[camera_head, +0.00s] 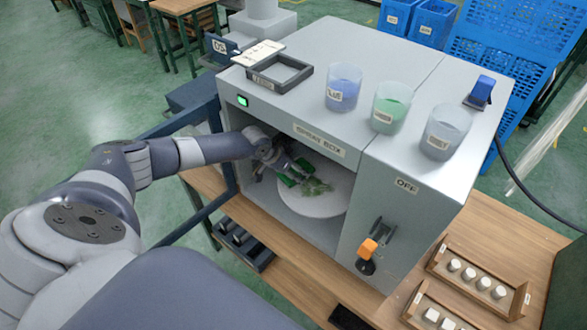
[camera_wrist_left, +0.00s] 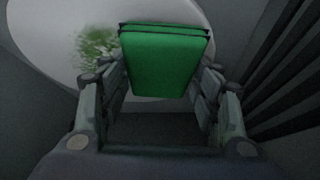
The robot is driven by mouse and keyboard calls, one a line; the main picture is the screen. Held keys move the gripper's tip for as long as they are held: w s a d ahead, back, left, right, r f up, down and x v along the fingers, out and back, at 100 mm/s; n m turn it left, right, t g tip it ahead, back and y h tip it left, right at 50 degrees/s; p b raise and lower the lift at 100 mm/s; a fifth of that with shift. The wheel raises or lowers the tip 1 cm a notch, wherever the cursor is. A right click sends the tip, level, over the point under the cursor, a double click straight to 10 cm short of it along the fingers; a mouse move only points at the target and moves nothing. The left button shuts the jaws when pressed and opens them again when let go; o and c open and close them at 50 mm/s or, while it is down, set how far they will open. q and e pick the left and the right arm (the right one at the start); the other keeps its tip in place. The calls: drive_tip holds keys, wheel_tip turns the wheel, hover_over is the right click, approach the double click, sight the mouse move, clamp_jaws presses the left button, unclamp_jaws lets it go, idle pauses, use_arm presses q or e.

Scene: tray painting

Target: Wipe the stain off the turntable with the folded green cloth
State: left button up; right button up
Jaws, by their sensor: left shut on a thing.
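My left gripper (camera_head: 285,167) reaches into the front opening of the grey spray box (camera_head: 300,130). It is shut on the folded green cloth (camera_head: 288,181); the cloth stands out between the fingers in the left wrist view (camera_wrist_left: 165,65). The white round turntable (camera_head: 325,207) lies inside the box, below the cloth. A blotchy green stain (camera_head: 317,188) is on the turntable, just right of the cloth. In the left wrist view the stain (camera_wrist_left: 95,45) is left of the cloth. I cannot tell whether the cloth touches the turntable. My right gripper is not in view.
The box walls close in around my left arm. On the box top stand blue (camera_head: 343,87), green (camera_head: 390,107) and grey (camera_head: 445,133) cups and a dark tray frame (camera_head: 279,73). An orange-handled switch (camera_head: 368,250) is on the front. Wooden trays (camera_head: 475,278) hold white pieces.

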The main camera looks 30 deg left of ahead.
use_arm(q)
drive_tip(key=shift+f, duration=0.3)
drive_tip(key=shift+f+b, duration=0.6)
drive_tip(key=shift+b, duration=0.1)
drive_tip(key=shift+r, duration=0.1)
